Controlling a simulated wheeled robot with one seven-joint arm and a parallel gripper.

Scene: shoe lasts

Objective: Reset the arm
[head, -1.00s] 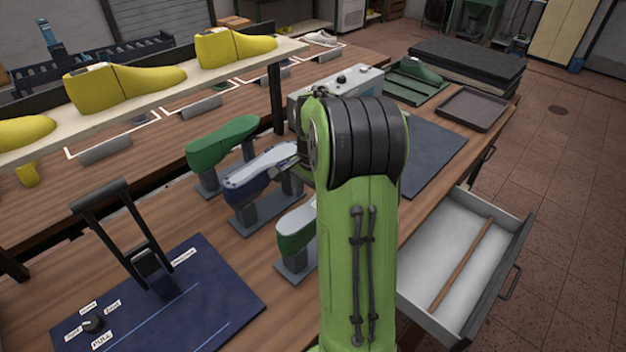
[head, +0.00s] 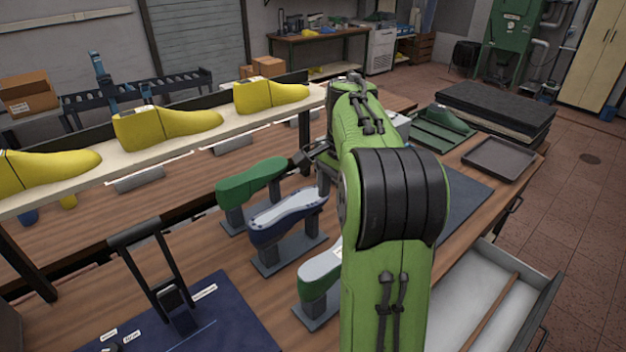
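My green arm rises from the bottom of the head view and bends over the bench. My gripper (head: 303,158) shows as a small dark shape left of the arm, by the toe end of a green shoe last (head: 252,181). Its fingers are too small and partly hidden, so I cannot tell whether they are open or hold anything. The green last rests sole-up on a stand. A blue last with a pale sole (head: 288,216) rests on a stand in front of it. Another green last with a pale sole (head: 318,278) is partly hidden behind my arm.
A shelf (head: 200,150) holds several yellow lasts. A black lever frame (head: 160,270) stands on a blue mat (head: 225,310) at front left. An open drawer (head: 475,290) juts out at right. A dark tray (head: 498,160) and black slabs (head: 495,110) lie at the back right.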

